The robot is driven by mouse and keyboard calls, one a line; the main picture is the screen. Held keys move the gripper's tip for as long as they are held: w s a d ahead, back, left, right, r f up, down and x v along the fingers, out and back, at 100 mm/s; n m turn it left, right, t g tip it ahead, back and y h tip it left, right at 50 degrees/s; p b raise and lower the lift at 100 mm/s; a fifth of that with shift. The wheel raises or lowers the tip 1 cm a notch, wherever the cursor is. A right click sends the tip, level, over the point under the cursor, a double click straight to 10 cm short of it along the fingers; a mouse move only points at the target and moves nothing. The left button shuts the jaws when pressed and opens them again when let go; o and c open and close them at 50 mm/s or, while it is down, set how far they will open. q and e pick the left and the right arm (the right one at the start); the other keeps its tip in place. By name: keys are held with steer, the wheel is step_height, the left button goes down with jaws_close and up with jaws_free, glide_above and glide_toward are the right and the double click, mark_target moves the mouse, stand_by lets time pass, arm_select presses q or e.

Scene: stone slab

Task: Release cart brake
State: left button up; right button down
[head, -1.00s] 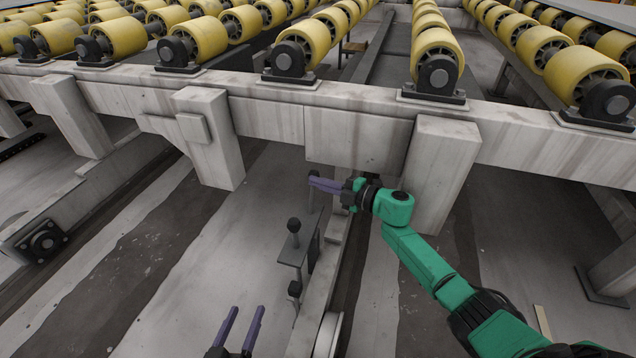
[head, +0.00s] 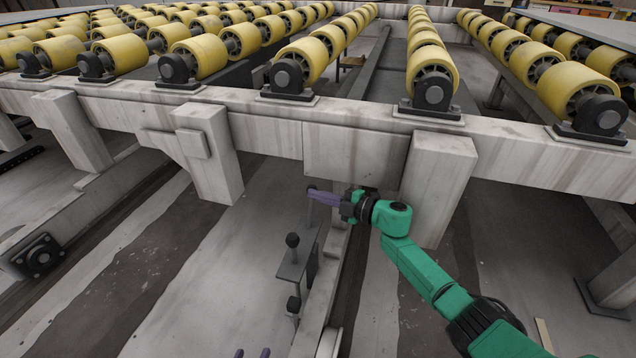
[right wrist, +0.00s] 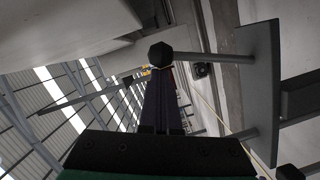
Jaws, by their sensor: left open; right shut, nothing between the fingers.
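A grey bracket plate (head: 291,271) carries upright levers with black ball knobs. The far lever's knob (head: 311,189) is at the tips of my right gripper (head: 312,195). The middle knob (head: 292,240) and the near knob (head: 293,304) stand clear of it. My right gripper's purple fingers are shut with nothing between them. In the right wrist view a black knob (right wrist: 160,53) on a grey rod lies at the fingertips; whether they touch it I cannot tell. My left gripper (head: 252,354) is open; only its fingertips show at the bottom edge.
A pale beam (head: 270,121) with yellow rollers (head: 432,72) runs above the levers, on posts (head: 437,180) to either side. A long pale rail (head: 320,285) runs beside the bracket. The floor left of the bracket is clear.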

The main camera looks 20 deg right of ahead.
arm_select(q)
steer(key=a+r+m+g+y+p, duration=0.1)
steer(key=a+r+g+p, duration=0.2)
steer(key=r+p, duration=0.5)
steer(key=shift+s+a+r+m+g+y+p, duration=0.2)
steer(key=shift+a+r+m+g+y+p, duration=0.25)
steer(key=shift+g, duration=0.45)
arm_select(e)
step_height(320, 180, up, 20)
arm_select(q)
steer(key=shift+d+f, duration=0.1)
arm_select(e)
steer(key=shift+f, duration=0.1)
